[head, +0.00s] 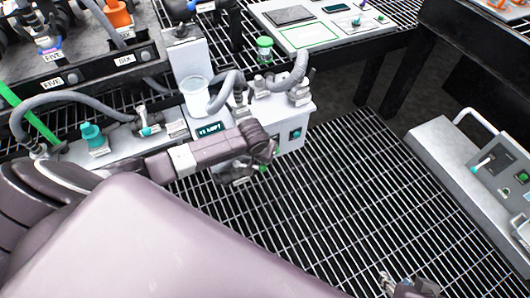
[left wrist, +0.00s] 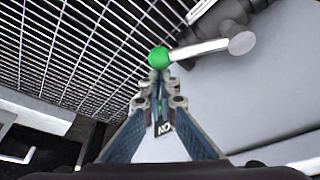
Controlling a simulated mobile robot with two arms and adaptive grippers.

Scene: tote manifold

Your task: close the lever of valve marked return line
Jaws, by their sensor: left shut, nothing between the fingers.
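A lever with a green ball knob (left wrist: 158,57) and a pale metal handle (left wrist: 205,49) shows in the left wrist view. The handle runs right to a round pivot. My left gripper (left wrist: 160,92) is shut and empty, with its tips at or just below the green knob; I cannot tell whether they touch. In the head view the green knob (head: 263,168) shows beside my left gripper (head: 240,172), at the front of the white pump box (head: 290,112). My right gripper (head: 408,287) is at the bottom edge, its jaw gap unclear.
A clear cylinder (head: 195,95) and grey hoses (head: 225,92) stand behind my left arm. A teal-handled valve (head: 92,135) is at the left. A grey panel case (head: 470,165) stands at the right. The grated floor (head: 330,200) between is clear.

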